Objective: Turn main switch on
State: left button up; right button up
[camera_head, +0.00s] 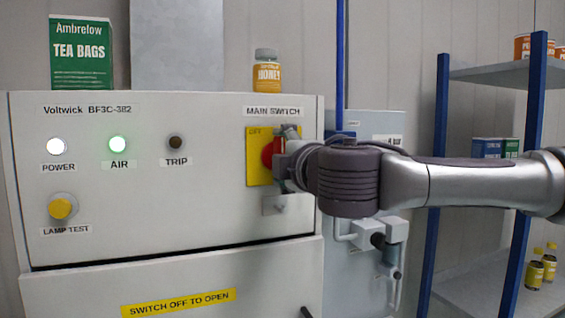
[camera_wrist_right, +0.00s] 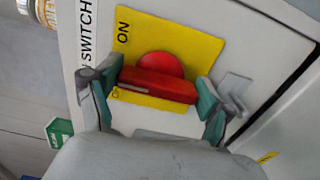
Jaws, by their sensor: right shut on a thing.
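The main switch is a red rotary handle (camera_wrist_right: 158,87) on a yellow plate (camera_wrist_right: 195,45) with ON and OFF marks. In the wrist view, the handle's left end lies nearer the partly covered OFF mark than the ON mark. My right gripper (camera_wrist_right: 160,80) is shut on the handle, one finger at each end. In the head view my right gripper (camera_head: 283,160) covers most of the switch; a bit of the red handle (camera_head: 267,156) shows beside the OFF mark. My left gripper is not in view.
The grey cabinet (camera_head: 150,215) has a lit white POWER lamp (camera_head: 57,147), a lit green AIR lamp (camera_head: 117,144) and a dark TRIP lamp (camera_head: 176,142). A latch (camera_head: 280,205) sits below the switch. A honey jar (camera_head: 266,72) stands on top. Blue-posted shelves (camera_head: 500,72) are at right.

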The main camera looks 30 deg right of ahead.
dwell(0.4)
jog(key=o, duration=1)
jog(key=shift+o, duration=0.2)
jog(key=shift+s, duration=0.2)
jog(key=v, duration=1.1)
jog(key=shift+s, duration=0.25)
jog(key=shift+f, duration=0.1)
